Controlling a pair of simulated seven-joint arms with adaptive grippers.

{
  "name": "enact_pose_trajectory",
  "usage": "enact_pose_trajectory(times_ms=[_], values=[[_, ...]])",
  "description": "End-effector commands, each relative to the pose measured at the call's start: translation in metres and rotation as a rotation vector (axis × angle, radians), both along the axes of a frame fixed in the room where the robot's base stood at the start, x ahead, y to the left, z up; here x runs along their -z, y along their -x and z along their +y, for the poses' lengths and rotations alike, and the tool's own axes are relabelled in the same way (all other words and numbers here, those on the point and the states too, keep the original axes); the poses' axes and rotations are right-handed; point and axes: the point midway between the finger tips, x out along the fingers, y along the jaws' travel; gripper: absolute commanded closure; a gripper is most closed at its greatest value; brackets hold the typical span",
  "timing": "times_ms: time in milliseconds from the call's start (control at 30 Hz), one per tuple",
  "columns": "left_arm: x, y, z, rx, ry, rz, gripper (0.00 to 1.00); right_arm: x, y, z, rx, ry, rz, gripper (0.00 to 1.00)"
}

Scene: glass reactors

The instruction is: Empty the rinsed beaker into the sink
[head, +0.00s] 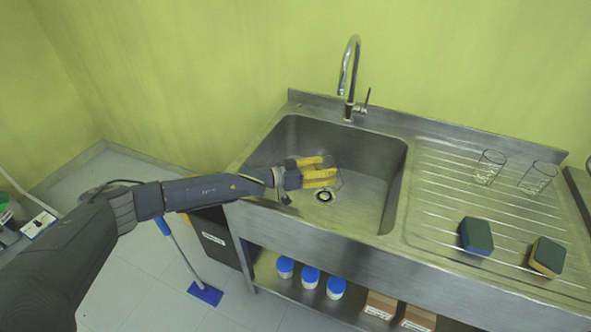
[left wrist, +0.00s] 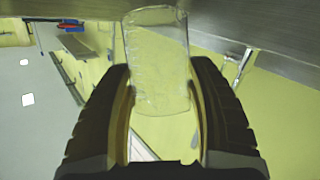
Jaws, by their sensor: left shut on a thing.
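My left gripper (head: 318,173) reaches in from the left over the sink basin (head: 365,160). Its yellow-lined fingers are shut on a clear glass beaker (left wrist: 158,50), which shows between them in the left wrist view. In the head view only a faint outline of the beaker shows around the fingertips, above the dark drain (head: 325,196). I cannot tell how far the beaker is tilted or whether liquid is in it. My right gripper is in neither view.
A curved tap (head: 350,75) stands behind the basin. On the ribbed drainboard (head: 440,190) at right are two clear beakers, left (head: 489,166) and right (head: 538,178), and two sponges, left (head: 477,235) and right (head: 547,257). Blue-lidded jars (head: 310,277) stand on the shelf below.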

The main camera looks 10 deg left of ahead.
Motion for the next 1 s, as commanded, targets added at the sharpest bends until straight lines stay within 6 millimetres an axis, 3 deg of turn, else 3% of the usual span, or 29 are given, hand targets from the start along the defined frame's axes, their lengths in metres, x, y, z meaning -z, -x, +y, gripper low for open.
enact_pose_trajectory(times_ms=[233, 767, 1000], values=[[-0.032, -0.003, 0.011, 0.001, 0.123, 0.030, 0.88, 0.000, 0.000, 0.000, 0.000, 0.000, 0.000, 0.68], [-0.068, -0.007, 0.028, 0.001, 0.379, 0.100, 0.88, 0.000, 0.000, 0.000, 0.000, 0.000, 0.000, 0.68], [-0.094, -0.008, 0.030, 0.002, 0.496, 0.129, 0.88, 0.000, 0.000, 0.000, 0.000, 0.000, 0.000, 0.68]])
